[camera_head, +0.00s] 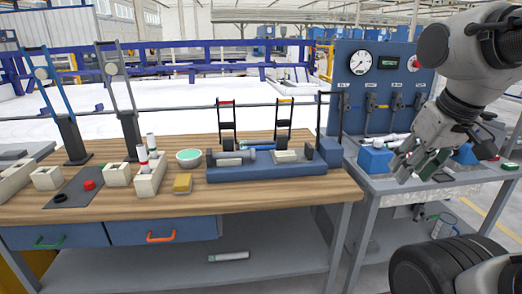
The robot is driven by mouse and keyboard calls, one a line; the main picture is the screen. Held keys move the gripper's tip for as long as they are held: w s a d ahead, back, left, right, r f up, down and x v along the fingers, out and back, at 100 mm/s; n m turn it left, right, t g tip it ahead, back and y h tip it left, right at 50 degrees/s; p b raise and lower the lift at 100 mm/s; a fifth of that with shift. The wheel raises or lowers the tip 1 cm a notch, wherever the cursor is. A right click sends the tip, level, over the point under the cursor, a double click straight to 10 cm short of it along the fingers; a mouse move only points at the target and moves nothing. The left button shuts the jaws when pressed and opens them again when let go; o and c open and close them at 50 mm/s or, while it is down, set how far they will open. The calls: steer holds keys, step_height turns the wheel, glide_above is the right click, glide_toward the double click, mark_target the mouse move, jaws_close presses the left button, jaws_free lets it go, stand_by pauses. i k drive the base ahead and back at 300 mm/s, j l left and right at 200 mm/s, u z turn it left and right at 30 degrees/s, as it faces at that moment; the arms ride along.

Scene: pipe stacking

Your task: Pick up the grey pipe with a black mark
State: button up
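My gripper (420,168) hangs at the right over the grey side table, pointing down and to the left. Its fingers look spread, with nothing seen between them. A grey pipe (228,257) lies on the lower shelf under the wooden bench, far from my gripper; a darker mark seems to show on it, but it is too small to be sure. Another greyish pipe (231,159) lies on the blue fixture on the bench. Two white pipes stand upright in a white block, one with a red mark (142,153) and one (151,142) whose mark is unclear.
The grey side table (400,183) carries blue blocks (375,159) before a gauge panel (375,75). The bench front is mostly clear.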

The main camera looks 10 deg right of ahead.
mark_target(249, 142)
steer(key=i+j, duration=0.15)
steer(key=i, duration=0.3)
steer(key=i+j, duration=0.15)
steer(key=i, duration=0.3)
steer(key=i+j, duration=0.15)
steer(key=i, duration=0.3)
